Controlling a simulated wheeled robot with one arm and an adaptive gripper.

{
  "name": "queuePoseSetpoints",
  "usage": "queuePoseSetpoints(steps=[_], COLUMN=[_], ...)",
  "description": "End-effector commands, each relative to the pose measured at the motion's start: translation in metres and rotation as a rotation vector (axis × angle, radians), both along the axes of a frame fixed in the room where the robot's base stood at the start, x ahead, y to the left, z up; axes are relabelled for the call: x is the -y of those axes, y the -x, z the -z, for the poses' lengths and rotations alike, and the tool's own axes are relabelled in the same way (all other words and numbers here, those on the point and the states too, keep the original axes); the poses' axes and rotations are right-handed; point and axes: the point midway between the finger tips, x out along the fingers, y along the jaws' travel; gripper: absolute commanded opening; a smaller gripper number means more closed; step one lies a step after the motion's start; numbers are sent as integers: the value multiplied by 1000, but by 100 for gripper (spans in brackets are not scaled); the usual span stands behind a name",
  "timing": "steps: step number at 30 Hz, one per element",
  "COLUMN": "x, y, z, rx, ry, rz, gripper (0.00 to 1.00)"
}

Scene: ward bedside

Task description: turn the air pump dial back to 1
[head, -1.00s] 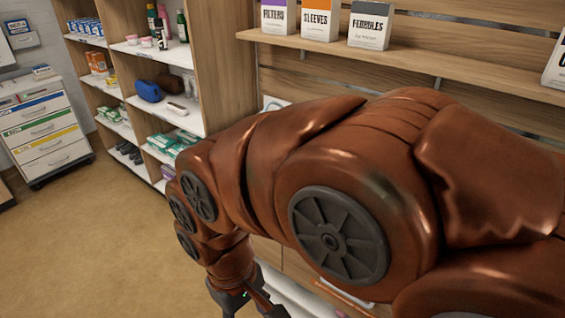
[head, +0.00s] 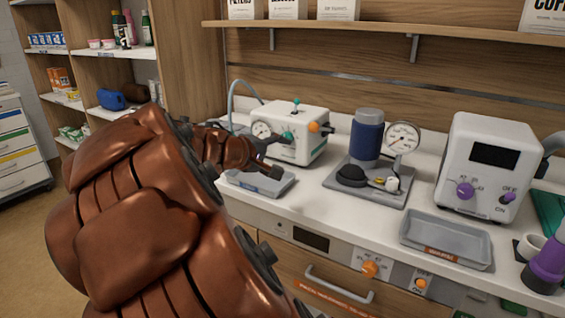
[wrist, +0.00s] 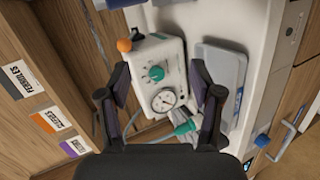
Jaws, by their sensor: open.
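A white box with a round gauge, a green-teal dial and an orange knob (head: 305,120) stands at the back left of the counter, a hose behind it. I take it for the air pump; no name on it is readable. Its green dial (wrist: 156,73) shows in the wrist view, and in the head view (head: 288,137). The dial's setting is too small to read. My gripper (wrist: 160,68) is open and empty, its fingers either side of the dial in the picture, apparently short of it. In the head view my gripper (head: 274,157) is at the box's front left.
A grey tray (head: 262,184) lies in front of the box. To the right are a blue cylinder with a gauge (head: 367,135), a white unit with a purple dial (head: 488,160) and another grey tray (head: 445,243). A wooden shelf (head: 380,33) runs above the counter.

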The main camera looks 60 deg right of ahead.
Motion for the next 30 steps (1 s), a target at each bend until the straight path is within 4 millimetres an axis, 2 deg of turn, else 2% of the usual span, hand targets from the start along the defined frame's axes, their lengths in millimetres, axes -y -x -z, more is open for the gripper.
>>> queuePoseSetpoints(steps=[1,6,9,15,23,30], x=[15,56,74,97,111,143], y=[-7,-40,-59,-92,-103,-105], z=[19,28,37,53,55,56], rx=[-27,-111,-166,-248,-279,-277], ry=[47,207,280,367,396,394], rz=[-7,-71,-110,-184,-211,-211], gripper=[65,65,65,65,65,65])
